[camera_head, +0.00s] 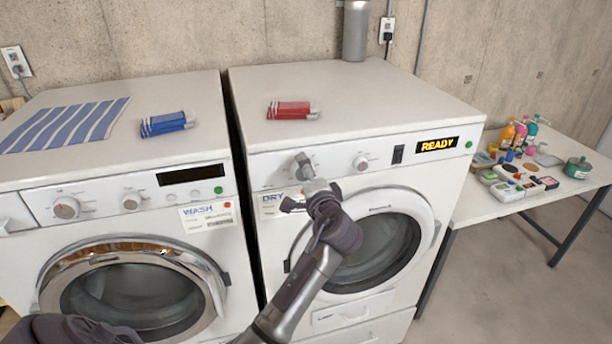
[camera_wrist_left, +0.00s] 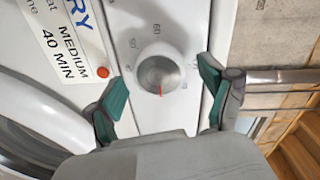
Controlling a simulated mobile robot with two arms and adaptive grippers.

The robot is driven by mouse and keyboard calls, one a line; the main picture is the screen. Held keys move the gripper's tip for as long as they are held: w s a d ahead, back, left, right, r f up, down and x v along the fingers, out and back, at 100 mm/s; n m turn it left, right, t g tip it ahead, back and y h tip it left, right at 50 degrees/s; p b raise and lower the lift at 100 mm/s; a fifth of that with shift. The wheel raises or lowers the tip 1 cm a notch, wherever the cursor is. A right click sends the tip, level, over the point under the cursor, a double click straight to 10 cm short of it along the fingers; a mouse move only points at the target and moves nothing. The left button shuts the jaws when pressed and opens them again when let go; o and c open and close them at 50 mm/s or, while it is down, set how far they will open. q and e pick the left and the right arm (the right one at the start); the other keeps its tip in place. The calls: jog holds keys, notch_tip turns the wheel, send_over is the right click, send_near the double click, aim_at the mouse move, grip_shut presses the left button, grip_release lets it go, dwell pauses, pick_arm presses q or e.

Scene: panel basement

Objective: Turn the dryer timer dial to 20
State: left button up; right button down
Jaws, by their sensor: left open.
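The dryer (camera_head: 370,105) stands right of the washer, with READY on its display (camera_head: 437,145). Its left dial (camera_head: 303,163) is above the DRY label (camera_head: 268,203). In the left wrist view, a round pale dial (camera_wrist_left: 158,68) shows a red pointer mark at its lower edge; small numbers around it are too small to read surely. My left gripper (camera_wrist_left: 163,84) is open, with one green-padded finger on each side of this dial, apparently apart from it. In the head view, my left gripper (camera_head: 310,192) is just below the left dial. My right gripper is not in view.
A second dryer dial (camera_head: 361,162) is to the right. The label (camera_wrist_left: 65,45) reads MEDIUM, 40 MIN. The round dryer door (camera_head: 432,215) is below the panel. Folded red cloth (camera_head: 290,110) lies on the dryer. The washer (camera_head: 100,170) is left; a cluttered table (camera_head: 470,207) is right.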

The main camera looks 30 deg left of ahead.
pick_arm(q)
jog(key=f+v, duration=0.1)
jog(key=v, duration=1.1)
jog(key=shift+r, duration=0.45)
